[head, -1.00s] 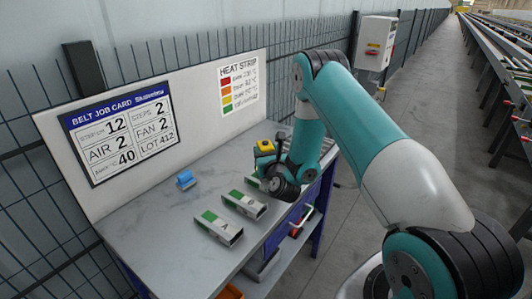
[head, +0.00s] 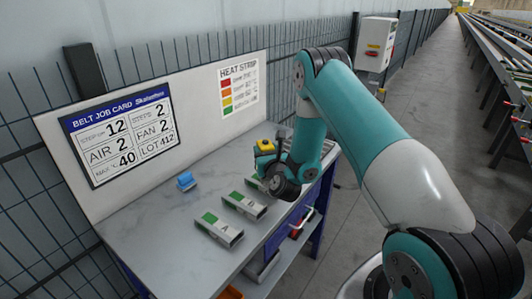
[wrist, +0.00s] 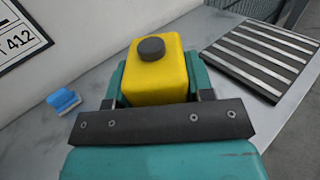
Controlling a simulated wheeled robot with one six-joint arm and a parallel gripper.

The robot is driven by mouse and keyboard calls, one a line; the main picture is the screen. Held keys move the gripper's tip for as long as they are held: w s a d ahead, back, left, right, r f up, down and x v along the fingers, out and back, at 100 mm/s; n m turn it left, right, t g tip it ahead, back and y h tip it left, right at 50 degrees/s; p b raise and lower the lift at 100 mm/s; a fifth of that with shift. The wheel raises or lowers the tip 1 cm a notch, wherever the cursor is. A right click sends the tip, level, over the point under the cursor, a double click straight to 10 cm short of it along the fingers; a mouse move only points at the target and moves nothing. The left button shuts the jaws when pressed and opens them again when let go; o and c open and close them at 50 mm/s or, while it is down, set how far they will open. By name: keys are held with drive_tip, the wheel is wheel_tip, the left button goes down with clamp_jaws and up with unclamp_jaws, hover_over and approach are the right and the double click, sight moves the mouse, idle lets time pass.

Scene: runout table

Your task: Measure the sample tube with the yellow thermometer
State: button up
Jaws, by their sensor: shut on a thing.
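My gripper (wrist: 158,98) is shut on the yellow thermometer (wrist: 173,84), a boxy yellow body with a dark round knob on top. The thermometer also shows in the head view (head: 265,146), held above the far right part of the table. Three grey-and-green blocks lie in a row on the table: a near one (head: 219,230), a middle one (head: 245,205) and a far one (head: 254,182), the last partly hidden by my gripper. I cannot tell which of them, if any, is the sample tube.
A small blue object (head: 186,181) sits on the grey table (head: 165,225). A dark rack with light bars (wrist: 262,55) lies right of the thermometer in the wrist view. A board with a job card (head: 120,135) and heat strip (head: 239,88) stands behind. The table's left part is clear.

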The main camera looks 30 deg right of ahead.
sight(265, 141)
drive_tip(key=shift+r+p, duration=1.55)
drive_tip(key=shift+r, duration=1.45)
drive_tip(key=shift+w, duration=0.1)
drive_tip(key=shift+f+b, duration=0.8)
drive_tip(key=shift+b, duration=0.05)
drive_tip(key=shift+r, duration=0.1)
